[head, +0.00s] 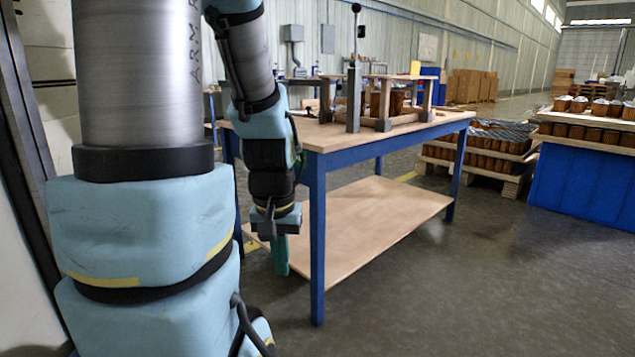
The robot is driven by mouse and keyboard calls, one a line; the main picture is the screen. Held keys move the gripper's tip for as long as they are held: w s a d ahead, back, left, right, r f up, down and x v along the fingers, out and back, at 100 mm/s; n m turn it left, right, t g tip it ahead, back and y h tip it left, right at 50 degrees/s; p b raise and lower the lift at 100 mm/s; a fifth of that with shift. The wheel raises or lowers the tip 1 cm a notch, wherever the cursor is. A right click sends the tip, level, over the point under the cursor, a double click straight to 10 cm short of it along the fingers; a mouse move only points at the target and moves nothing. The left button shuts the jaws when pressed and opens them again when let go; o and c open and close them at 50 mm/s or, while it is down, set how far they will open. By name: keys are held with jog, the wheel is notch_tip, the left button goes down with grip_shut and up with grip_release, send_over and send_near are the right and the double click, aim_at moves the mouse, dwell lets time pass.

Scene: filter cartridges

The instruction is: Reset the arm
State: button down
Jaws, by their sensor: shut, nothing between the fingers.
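My arm fills the left of the head view, with its light blue links close to the camera. My gripper (281,262) points down, with teal fingers that are shut and empty. It hangs in front of the left end of a blue-framed workbench (337,135), lower than the wooden top. My forearm hides part of the bench's left end.
On the bench stand a wooden frame (384,124) and a grey upright post with a black ball-topped lever (356,35). A lower shelf (370,225) spans the bench legs. Pallets of brown cartridges (480,145) and a blue table (585,185) stand right. Floor between is clear.

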notch_tip(320, 180, up, 32)
jog(key=p, duration=3)
